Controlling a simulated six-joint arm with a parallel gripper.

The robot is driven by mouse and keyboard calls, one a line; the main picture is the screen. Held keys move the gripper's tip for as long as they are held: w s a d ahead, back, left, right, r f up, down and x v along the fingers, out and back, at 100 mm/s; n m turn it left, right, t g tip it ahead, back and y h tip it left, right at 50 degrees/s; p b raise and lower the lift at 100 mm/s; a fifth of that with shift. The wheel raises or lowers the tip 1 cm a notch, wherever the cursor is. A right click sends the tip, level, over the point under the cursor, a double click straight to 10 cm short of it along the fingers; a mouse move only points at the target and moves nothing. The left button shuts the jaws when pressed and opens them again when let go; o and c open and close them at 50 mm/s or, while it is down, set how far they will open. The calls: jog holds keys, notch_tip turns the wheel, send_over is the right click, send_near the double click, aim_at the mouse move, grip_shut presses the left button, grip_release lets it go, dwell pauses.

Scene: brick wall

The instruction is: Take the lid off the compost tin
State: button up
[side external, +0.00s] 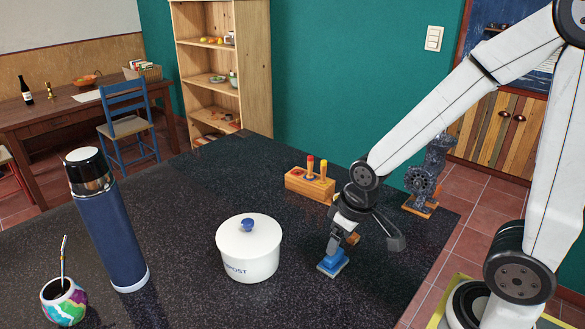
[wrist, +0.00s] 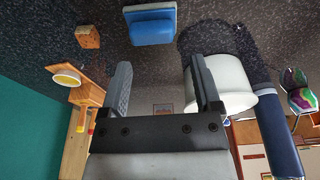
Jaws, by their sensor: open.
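The compost tin (side external: 248,262) is white with blue lettering and stands upright on the dark speckled counter. Its white lid (side external: 232,236) sits on top, with a round blue knob (side external: 247,225) in the middle. My gripper (side external: 338,248) is to the right of the tin, apart from it, low over the counter near a blue block. In the wrist view my gripper (wrist: 160,75) is open with nothing between its fingers.
The blue block with a pale base (side external: 332,264) lies close by my gripper, with a small wooden block (wrist: 88,36) near it. A tall blue flask (side external: 107,225) and a colourful cup with a straw (side external: 64,301) stand left. A wooden rack (side external: 308,184) is behind.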

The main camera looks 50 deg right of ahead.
jog(key=w+a+r+n+y, duration=0.2)
jog(key=w+a+r+n, duration=0.15)
jog(key=w+n, duration=0.4)
jog(key=n+g+y, duration=0.1)
jog(key=n+y, duration=0.1)
jog(key=n, duration=0.4)
send_near(247, 221)
jog(key=shift+s+d+f, duration=0.15)
jog(key=shift+s+f, duration=0.05)
jog(key=shift+f, duration=0.8)
jog(key=shift+n, duration=0.35)
jog(key=shift+w+a+x, duration=0.15)
jog(key=shift+a+x, duration=0.05)
jog(key=shift+x, duration=1.65)
jog(key=shift+w+a+x, duration=0.15)
jog(key=shift+a+x, duration=0.05)
jog(key=shift+x, duration=1.65)
jog(key=shift+r, duration=0.2)
grip_shut()
